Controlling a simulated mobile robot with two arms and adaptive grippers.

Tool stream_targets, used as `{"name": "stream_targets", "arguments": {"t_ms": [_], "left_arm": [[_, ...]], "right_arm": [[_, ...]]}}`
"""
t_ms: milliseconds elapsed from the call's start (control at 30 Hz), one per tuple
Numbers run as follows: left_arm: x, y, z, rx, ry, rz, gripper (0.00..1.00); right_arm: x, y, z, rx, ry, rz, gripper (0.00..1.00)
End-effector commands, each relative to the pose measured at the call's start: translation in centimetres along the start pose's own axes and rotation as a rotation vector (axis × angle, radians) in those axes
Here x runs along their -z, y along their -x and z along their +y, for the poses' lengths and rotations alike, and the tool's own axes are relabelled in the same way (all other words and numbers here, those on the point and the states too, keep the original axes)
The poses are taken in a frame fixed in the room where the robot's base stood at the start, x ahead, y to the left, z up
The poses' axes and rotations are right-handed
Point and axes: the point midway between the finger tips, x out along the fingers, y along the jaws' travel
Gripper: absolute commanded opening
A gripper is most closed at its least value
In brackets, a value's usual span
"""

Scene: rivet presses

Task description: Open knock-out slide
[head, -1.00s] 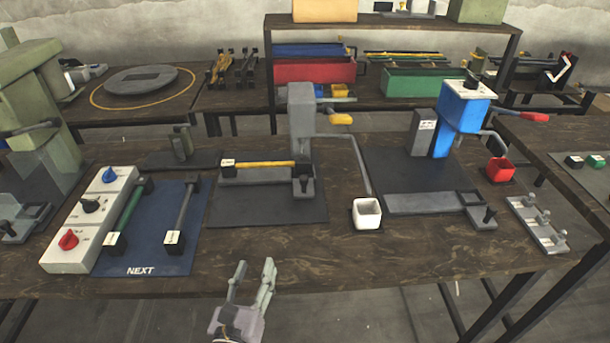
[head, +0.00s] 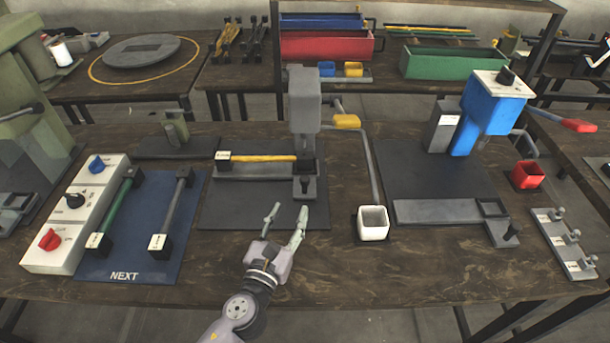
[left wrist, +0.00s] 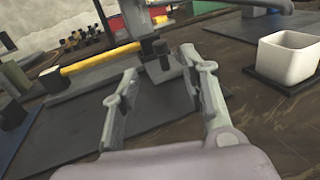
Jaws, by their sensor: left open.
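A grey press (head: 305,100) stands at the middle of the bench, with a yellow bar (head: 262,158) lying in its fixture. A small grey slide block with a black knob (head: 305,185) sits at the right end of this fixture. I cannot tell for sure that it is the knock-out slide. My left gripper (head: 288,213) is open and empty, just in front of the block and above the dark mat (head: 225,210). In the left wrist view the black knob (left wrist: 155,47) shows beyond and between the open fingers (left wrist: 160,65). My right gripper is not in view.
A white cup (head: 373,226) stands right of the gripper. A blue press (head: 480,120) with a similar fixture (head: 440,211) is further right. A blue mat (head: 140,245) with green and grey bars lies left. The bench front is clear.

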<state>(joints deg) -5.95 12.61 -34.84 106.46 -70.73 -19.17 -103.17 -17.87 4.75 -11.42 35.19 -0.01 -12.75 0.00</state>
Motion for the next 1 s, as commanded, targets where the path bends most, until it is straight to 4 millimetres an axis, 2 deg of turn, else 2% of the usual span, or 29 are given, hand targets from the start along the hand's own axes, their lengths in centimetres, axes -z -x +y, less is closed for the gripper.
{"name": "stream_targets", "arguments": {"t_ms": [33,133,300,500,700,1000], "left_arm": [[-0.3,-1.3,0.0,-0.001,0.000,-0.004,0.41],[-0.3,-3.5,0.0,-0.002,0.001,-0.003,0.41],[-0.1,-7.1,0.0,-0.002,0.001,-0.002,0.41],[0.0,-10.3,0.1,-0.002,0.000,-0.001,0.41],[0.0,-11.8,0.1,-0.001,0.000,0.000,0.41],[0.0,-11.9,0.1,-0.001,0.000,0.000,0.40]], "right_arm": [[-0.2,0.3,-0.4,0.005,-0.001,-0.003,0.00],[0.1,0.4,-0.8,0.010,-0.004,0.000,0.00],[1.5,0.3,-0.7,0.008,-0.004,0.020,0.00],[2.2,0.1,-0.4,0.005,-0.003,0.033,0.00],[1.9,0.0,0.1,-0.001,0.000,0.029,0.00],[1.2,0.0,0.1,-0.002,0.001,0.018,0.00]]}}
